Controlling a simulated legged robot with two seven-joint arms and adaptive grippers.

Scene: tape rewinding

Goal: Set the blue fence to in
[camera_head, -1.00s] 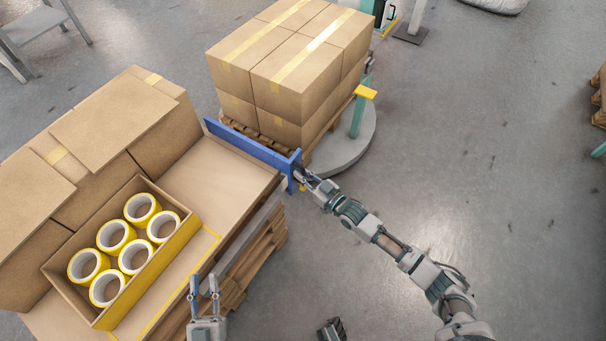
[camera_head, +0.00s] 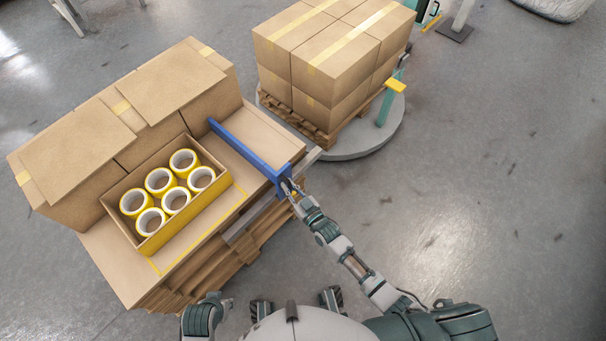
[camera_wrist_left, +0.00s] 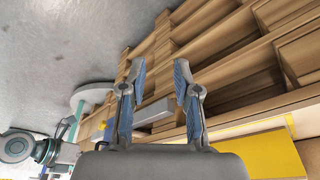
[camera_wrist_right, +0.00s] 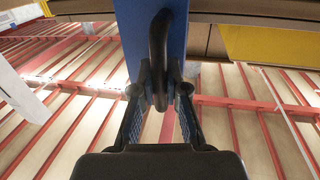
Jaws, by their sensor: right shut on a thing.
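The blue fence (camera_head: 243,146) is a long upright bar standing across the cardboard-topped pallet, with a wider end plate at the pallet's near edge. Bare board shows on both sides of it. My right gripper (camera_head: 289,187) is at this end plate. In the right wrist view the right gripper (camera_wrist_right: 159,92) is shut on the fence's dark curved handle (camera_wrist_right: 159,50), with the blue face (camera_wrist_right: 132,22) behind it. My left gripper (camera_wrist_left: 159,72) is open and empty in the left wrist view, beside the wooden pallet.
An open carton (camera_head: 148,247) holding several yellow tape rolls stands left of the fence, with clear board between. Closed boxes (camera_head: 120,110) stand behind it. A loaded pallet (camera_head: 322,135) sits on a round grey turntable (camera_head: 372,142) beyond the fence. The floor at right is clear.

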